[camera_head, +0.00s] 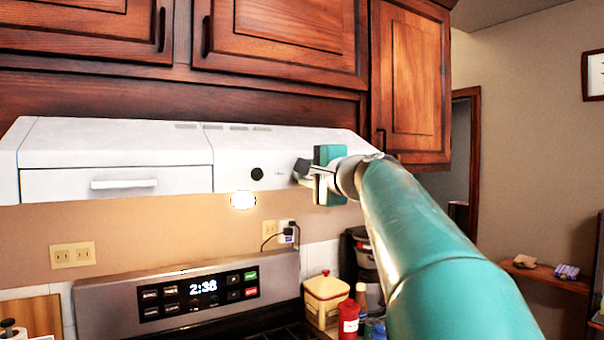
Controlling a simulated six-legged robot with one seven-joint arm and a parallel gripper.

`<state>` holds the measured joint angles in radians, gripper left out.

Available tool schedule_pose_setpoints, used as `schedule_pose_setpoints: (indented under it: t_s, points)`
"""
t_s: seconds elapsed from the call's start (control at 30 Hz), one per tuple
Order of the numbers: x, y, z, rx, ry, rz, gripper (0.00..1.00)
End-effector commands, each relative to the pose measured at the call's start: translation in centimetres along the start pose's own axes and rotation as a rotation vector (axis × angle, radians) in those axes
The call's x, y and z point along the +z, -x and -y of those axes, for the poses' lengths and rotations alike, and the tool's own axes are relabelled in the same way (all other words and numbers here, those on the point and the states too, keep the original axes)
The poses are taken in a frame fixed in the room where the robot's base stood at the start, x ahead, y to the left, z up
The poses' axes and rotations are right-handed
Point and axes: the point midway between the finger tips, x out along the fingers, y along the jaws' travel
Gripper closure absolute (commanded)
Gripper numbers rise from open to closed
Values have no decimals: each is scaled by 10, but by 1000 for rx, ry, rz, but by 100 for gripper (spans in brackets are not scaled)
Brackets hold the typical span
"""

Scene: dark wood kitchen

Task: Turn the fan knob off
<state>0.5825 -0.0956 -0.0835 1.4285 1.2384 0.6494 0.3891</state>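The white range hood (115,143) hangs under the wooden cabinets. A small round black knob (257,173) sits on its front panel, right of the drawer-like section with a white handle. My gripper (303,173) is in front of the hood's right part, a short way right of the black knob and apart from it in the picture. Its fingers are small and partly overlapped by its own body, so their opening is unclear. My teal arm comes in from the lower right and hides the hood's right end. Whether another knob is behind the gripper cannot be seen.
A stove with a lit clock panel (195,290) stands below the hood. A cream canister (326,298), a red jar (349,319) and a coffee maker (361,255) stand on the counter to the right. Wooden cabinet doors (282,38) are above. The space before the hood's left part is clear.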

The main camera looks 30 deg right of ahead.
Motion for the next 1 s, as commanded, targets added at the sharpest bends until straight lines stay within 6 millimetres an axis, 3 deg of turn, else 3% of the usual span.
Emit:
schedule_pose_setpoints:
  t_s: [0.37,0.4,0.5,0.83,1.0]
  points:
    - [0,0,0,1,6,-1,98]
    - [0,0,0,1,6,-1,69]
    - [0,0,0,1,6,-1,53]
    - [0,3,0,0,5,-1,53]
    - [0,24,1,-1,6,-1,53]
